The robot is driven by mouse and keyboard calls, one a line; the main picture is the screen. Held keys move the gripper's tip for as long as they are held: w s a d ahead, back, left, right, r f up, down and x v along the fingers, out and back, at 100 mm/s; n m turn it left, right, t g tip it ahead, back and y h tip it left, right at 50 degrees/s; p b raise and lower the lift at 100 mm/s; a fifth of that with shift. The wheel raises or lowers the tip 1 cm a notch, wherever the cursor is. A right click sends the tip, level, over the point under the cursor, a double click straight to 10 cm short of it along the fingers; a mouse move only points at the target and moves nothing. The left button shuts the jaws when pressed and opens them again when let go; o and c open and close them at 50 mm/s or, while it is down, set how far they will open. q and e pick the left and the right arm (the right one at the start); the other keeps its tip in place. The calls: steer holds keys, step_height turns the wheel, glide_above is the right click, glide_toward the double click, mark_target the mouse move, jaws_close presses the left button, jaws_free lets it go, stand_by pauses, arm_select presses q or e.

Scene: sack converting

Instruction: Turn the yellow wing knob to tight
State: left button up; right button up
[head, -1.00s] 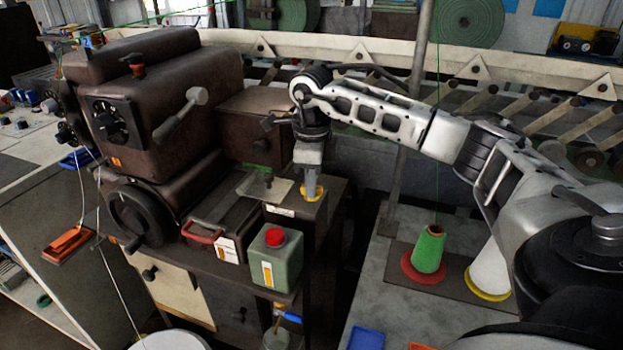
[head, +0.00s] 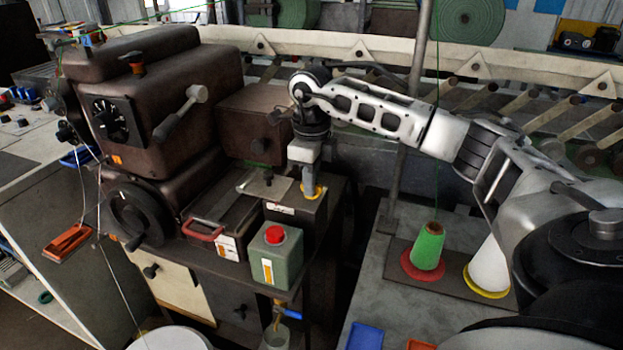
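The yellow wing knob (head: 317,193) sits on top of a dark box at the right end of the machine bench. Only parts of its yellow edge show around my fingertips; its wings are mostly hidden. My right gripper (head: 311,187) points straight down onto the knob, its fingers close together and apparently shut on it. The contact itself is small and partly covered. My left gripper is not in view.
A green canister (head: 276,257) with a red cap stands in front of the box. A lever (head: 181,112) sticks out from the brown machine. A vertical pole (head: 421,90) stands behind my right forearm. A green thread cone (head: 428,246) stands on the right-hand table.

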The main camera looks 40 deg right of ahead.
steer(key=o, duration=0.3)
steer(key=shift+f, duration=0.1)
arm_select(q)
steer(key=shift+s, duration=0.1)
arm_select(e)
steer(key=shift+r, duration=0.4)
arm_select(q)
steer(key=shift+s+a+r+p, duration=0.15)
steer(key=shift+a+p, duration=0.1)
steer(key=shift+p, duration=0.45)
arm_select(e)
step_height(320, 180, up, 15)
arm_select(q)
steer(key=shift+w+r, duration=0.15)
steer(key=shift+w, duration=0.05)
